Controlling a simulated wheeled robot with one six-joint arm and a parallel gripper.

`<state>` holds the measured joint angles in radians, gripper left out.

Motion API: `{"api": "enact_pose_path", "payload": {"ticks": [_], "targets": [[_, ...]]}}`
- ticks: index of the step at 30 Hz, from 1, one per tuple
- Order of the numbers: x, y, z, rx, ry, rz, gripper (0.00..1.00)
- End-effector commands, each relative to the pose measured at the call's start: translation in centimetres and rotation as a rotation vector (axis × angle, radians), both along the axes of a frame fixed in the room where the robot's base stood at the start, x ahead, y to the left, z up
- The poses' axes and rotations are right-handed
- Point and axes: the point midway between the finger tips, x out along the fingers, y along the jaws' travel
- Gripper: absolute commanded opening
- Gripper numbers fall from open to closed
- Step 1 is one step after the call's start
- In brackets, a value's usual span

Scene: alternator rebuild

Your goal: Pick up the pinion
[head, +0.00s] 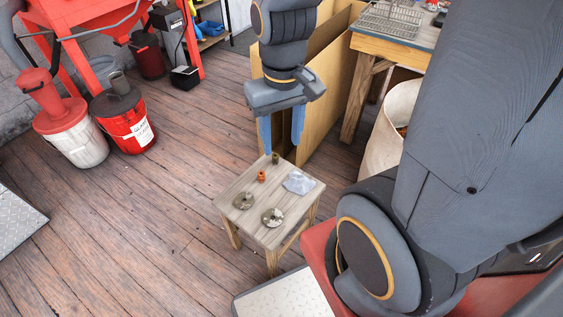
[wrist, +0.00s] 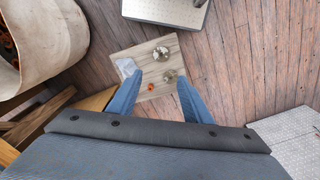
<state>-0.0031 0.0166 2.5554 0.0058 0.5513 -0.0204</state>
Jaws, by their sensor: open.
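A small wooden stool (head: 238,222) holds several small parts. A small dark brassy cylinder (head: 275,158) stands at its far edge and looks most like the pinion, though it is too small to be sure. An orange piece (head: 262,176) stands nearby; it also shows in the wrist view (wrist: 151,87). Two metal discs with raised centres, one left (head: 243,201) and one nearer (head: 272,217), lie toward the front. My gripper (head: 281,137) is open and empty, its blue fingers pointing down above the stool's far side. The wrist view does not clearly show the brassy cylinder.
A clear plastic bag (head: 299,183) lies on the stool's right. A large open cardboard box (head: 326,100) stands behind, close to my gripper. A workbench (head: 395,48) and a pale bin (head: 388,139) are at right. Floor left of the stool is clear.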

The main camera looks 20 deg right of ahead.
Motion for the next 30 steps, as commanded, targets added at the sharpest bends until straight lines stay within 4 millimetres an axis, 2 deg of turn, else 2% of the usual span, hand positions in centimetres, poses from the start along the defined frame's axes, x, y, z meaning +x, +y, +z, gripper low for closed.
{"api": "enact_pose_path", "payload": {"ticks": [5,8,14,21,27,30], "targets": [[2.8,0.2,-3.0,-0.004,0.005,0.226,0.45],[5.5,0.0,-6.1,-0.006,0.009,0.45,0.45],[11.2,-0.4,-13.4,-0.012,0.012,0.96,0.45],[16.9,-0.4,-23.2,-0.016,0.012,1.576,0.45],[19.8,-0.3,-29.7,-0.018,0.01,1.971,0.45],[20.5,-0.3,-31.6,-0.02,0.008,2.089,0.45]]}}
